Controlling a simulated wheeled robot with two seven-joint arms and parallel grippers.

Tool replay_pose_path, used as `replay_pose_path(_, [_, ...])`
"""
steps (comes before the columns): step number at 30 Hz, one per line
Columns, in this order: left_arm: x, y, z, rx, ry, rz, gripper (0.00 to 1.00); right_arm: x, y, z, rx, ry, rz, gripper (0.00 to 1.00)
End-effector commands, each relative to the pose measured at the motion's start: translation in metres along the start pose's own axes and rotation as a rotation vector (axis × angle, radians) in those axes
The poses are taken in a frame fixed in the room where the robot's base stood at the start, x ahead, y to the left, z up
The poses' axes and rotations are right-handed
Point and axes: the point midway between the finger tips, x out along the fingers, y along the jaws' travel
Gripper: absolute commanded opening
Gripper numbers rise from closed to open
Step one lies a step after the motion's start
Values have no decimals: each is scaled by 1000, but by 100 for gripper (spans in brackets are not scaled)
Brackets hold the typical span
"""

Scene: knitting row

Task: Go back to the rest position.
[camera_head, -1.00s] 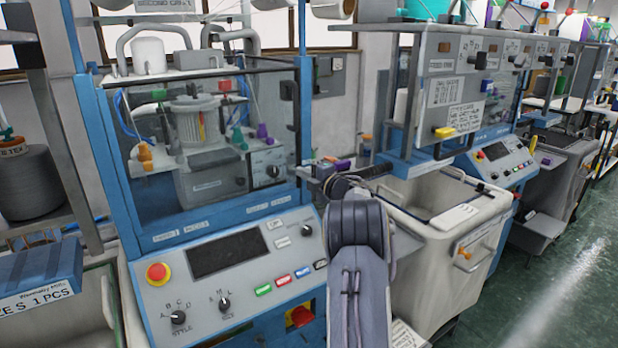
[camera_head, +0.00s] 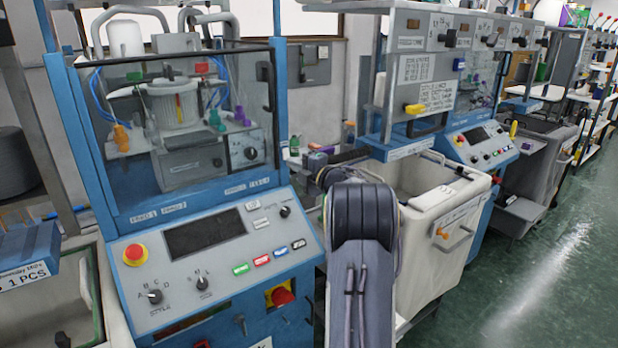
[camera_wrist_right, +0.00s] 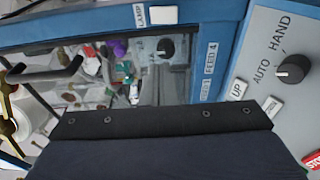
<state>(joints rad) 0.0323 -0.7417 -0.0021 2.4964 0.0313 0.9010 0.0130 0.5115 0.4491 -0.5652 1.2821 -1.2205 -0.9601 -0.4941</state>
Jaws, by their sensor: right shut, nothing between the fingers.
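My right arm comes up from the bottom of the head view and bends at a dark joint. Its right gripper (camera_head: 311,161) is small, beyond that joint, just right of the near knitting machine's window frame. It is shut and empty, with no visible contact with the machine. The wrist view shows a dark part of my own arm across the bottom; the fingertips are not clear there. My left gripper is not in view. The near knitting machine (camera_head: 85,150) has a blue frame, a clear window and a sloped grey control panel (camera_head: 160,290), which also shows in the wrist view (camera_wrist_right: 262,50).
The panel carries a red emergency button (camera_head: 134,255), a dark screen (camera_head: 205,235) and knobs. A cream bin (camera_head: 440,245) stands right of my arm, close to it. More machines line the row behind. Green floor (camera_head: 540,270) is open at the right.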

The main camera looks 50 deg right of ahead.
Motion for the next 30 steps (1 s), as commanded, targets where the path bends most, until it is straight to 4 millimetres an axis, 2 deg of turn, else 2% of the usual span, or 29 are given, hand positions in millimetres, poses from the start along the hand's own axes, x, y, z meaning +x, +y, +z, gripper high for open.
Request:
replay_pose_path(3, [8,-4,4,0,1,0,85,-22,-1,-2,-1,-3,3,0])
replay_pose_path(9, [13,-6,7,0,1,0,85,-49,0,-7,-1,-3,2,0])
replay_pose_path(13, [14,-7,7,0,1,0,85,-56,0,-8,-2,-2,0,0])
replay_pose_path(20, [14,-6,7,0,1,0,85,-57,0,-8,-1,-2,0,0])
replay_pose_path(23, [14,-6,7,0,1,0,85,-58,7,-10,34,-28,16,0])
replay_pose_path(26, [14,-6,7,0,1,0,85,-65,24,-14,174,-121,57,0])
replay_pose_path(28, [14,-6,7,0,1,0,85,-75,35,-22,355,-216,86,0])
replay_pose_path(30, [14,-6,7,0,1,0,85,-91,34,-42,594,-309,82,0])
